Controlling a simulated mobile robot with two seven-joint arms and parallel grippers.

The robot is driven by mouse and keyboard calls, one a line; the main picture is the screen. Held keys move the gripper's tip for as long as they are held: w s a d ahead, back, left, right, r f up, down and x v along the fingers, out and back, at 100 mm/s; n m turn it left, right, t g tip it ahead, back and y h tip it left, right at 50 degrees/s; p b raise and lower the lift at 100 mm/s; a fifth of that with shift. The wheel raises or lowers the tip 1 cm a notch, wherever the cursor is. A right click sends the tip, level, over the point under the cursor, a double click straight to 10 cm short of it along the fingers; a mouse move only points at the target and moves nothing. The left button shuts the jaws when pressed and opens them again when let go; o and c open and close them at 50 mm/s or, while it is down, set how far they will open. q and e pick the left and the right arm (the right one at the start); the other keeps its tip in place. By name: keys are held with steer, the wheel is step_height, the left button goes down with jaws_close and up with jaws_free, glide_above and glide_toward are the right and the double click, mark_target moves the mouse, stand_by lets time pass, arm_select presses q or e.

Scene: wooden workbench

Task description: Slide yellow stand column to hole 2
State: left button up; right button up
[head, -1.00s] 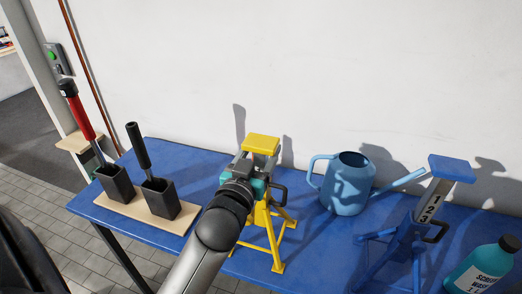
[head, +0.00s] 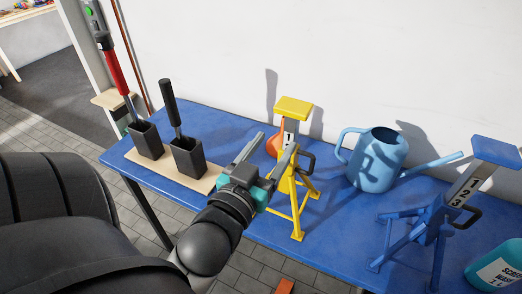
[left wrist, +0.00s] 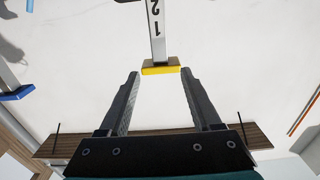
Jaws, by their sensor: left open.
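The yellow stand (head: 297,208) is upright on the blue bench. Its yellow top pad (head: 293,107) sits on a pale column (head: 290,133) with a "1" visible below the pad. A black handle (head: 307,160) is at its right side. In the left wrist view, the pad (left wrist: 160,70) and column (left wrist: 155,30) with "1" and "2" appear upside down. My left gripper (head: 278,141) is open and empty, at the left front of the column, below pad height. In the wrist view the pad lies between and beyond the fingertips (left wrist: 160,75). My right gripper is not in view.
A blue stand (head: 440,215) marked 1, 2, 3 and a blue watering can (head: 378,160) stand to the right. A bottle (head: 497,270) is at the lower right. An orange object (head: 274,143) is behind the gripper. Black holders (head: 187,158) with tools stand left.

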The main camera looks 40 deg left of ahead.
arm_select(q)
steer(key=shift+p+v, duration=0.7)
steer(key=shift+v, duration=1.4)
steer(key=s+d+f+m+g+h+b, duration=0.1)
steer(key=d+f+g+b, duration=0.15)
steer(key=f, duration=1.15)
steer(key=s+d+f+m+g+h+b, duration=0.1)
steer(key=d+f+g+h+b, duration=0.15)
steer(key=f, duration=1.05)
steer(key=s+d+f+g+h+b, duration=0.1)
steer(key=s+d+f+g+b, duration=0.2)
steer(key=f, duration=1.1)
steer(key=s+d+f+m+g+b, duration=0.15)
steer(key=s+f, duration=0.25)
steer(key=f, duration=0.4)
steer(key=s+f+m+g, duration=0.1)
steer(key=s+f+g, duration=0.2)
steer(key=s+f, duration=0.35)
steer(key=s+a+f+g+b, duration=0.2)
steer(key=s+a+f+g, duration=0.2)
steer(key=s+f, duration=0.6)
steer(key=shift+s+a+f+b, duration=0.2)
steer(key=shift+a+f+b, duration=0.15)
steer(key=shift+a, duration=0.05)
steer(key=shift+m+y, duration=0.25)
